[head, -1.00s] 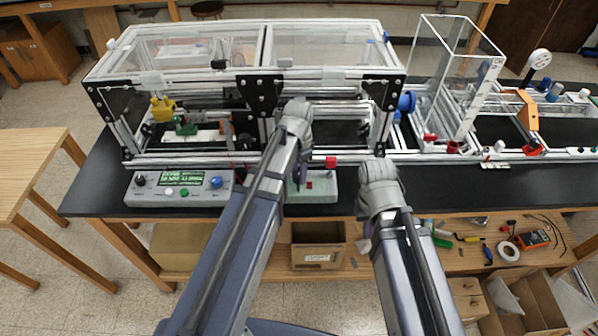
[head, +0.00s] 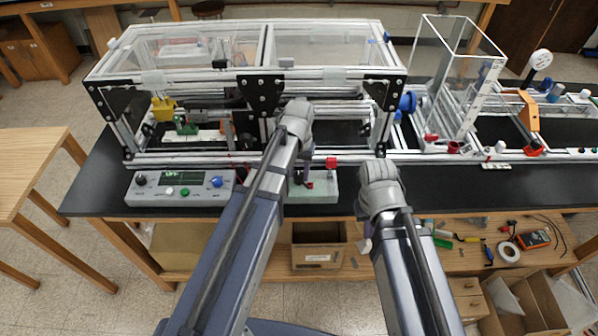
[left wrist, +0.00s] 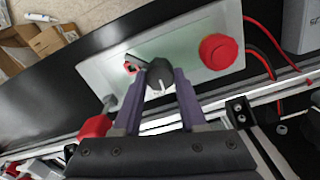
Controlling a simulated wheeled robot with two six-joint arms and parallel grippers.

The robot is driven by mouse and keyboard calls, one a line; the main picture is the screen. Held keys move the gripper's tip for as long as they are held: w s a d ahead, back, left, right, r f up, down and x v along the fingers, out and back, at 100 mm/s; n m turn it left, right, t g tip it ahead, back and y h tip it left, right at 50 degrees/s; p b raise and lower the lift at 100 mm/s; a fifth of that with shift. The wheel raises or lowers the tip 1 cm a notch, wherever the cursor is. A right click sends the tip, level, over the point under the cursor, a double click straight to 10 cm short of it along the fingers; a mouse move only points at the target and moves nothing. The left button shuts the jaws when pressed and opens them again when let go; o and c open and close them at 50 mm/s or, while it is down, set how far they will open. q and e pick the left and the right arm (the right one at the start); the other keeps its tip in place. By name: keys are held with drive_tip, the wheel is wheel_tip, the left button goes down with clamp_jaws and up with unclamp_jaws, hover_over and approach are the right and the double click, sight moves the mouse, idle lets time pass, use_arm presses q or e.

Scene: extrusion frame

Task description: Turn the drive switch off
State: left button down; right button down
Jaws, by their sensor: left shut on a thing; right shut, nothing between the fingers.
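The drive switch is a black rotary knob (left wrist: 155,70) with a white pointer line, on a pale green control box (left wrist: 205,25). In the left wrist view my left gripper (left wrist: 159,80) has its purple fingers on both sides of the knob, shut on it. The pointer line faces back toward the gripper. The box also carries a red round button (left wrist: 218,51) and a small red part (left wrist: 130,67) beside the knob. In the head view my left gripper (head: 304,179) reaches down to the box (head: 325,190); the knob is hidden. My right gripper (head: 364,238) is shut and empty, right of the box.
A grey console (head: 205,190) with a display and several knobs and buttons stands left on the black bench (head: 450,185). The framed machine (head: 255,155) with clear covers stands behind. Red and black wires (left wrist: 262,45) run beside the box. The bench front at right is clear.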

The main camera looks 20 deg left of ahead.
sight(299, 174)
use_arm(q)
drive_tip(key=n, duration=0.5)
drive_tip(key=shift+s+d, duration=0.1)
drive_tip(key=shift+n, duration=2)
drive_tip(key=shift+c, duration=2.3)
unclamp_jaws()
drive_tip(key=shift+r, duration=0.15)
wheel_tip(299, 174, up, 8)
drive_tip(key=p, duration=0.8)
drive_tip(key=shift+f, duration=0.2)
